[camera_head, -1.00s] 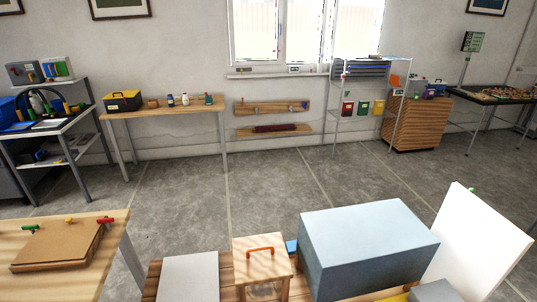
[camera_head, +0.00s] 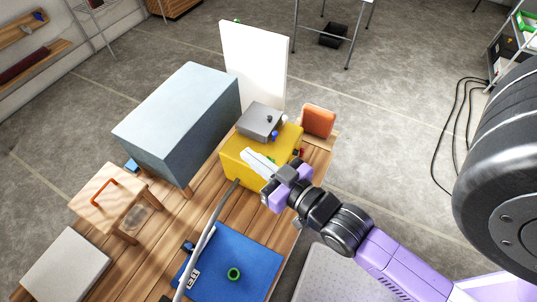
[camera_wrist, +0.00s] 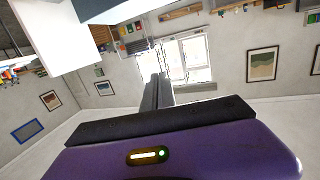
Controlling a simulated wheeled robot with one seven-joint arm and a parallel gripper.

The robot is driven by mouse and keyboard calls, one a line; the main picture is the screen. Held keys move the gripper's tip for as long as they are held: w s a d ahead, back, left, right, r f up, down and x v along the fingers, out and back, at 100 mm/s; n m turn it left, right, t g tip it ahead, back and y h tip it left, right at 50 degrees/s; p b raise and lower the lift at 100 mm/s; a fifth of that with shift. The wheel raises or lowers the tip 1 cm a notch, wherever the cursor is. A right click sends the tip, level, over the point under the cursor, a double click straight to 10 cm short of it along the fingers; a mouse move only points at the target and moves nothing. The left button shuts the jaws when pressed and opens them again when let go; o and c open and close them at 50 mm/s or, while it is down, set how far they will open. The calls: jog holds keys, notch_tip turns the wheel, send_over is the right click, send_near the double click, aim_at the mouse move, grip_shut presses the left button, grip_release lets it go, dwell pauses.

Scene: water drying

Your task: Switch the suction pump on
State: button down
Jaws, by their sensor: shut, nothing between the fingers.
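In the wrist view, the shut fingers (camera_wrist: 157,92) point towards the room, and the pump is not recognisable.
A large blue-grey box (camera_head: 178,125) and an upright white panel (camera_head: 254,62) stand behind. An orange block (camera_head: 318,121) is right of the pump. A blue mat (camera_head: 238,268) with a green ring and a grey hose (camera_head: 206,232) lie in front.

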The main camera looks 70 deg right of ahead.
jog(key=w+d+f+m+g, duration=0.3)
jog(key=d, duration=0.5)
jog(key=w+d+f+m+g+h, duration=0.1)
jog(key=w+d+f+m+g, duration=0.15)
jog(key=d, duration=0.65)
jog(key=w+d+f+m+g, duration=0.2)
jog(key=w+d+f+m, duration=0.15)
jog(key=d, duration=0.45)
jog(key=s+a+f+m+g+y, duration=0.5)
jog(key=s+f+g+y, duration=0.1)
jog(key=shift+s+f+p, duration=0.35)
jog(key=shift+p, duration=0.05)
jog(key=shift+a, duration=0.1)
jog(key=x, duration=1.4)
jog(key=shift+s+a+f, duration=0.1)
jog(key=shift+s+a, duration=0.05)
jog(key=shift+a, duration=0.1)
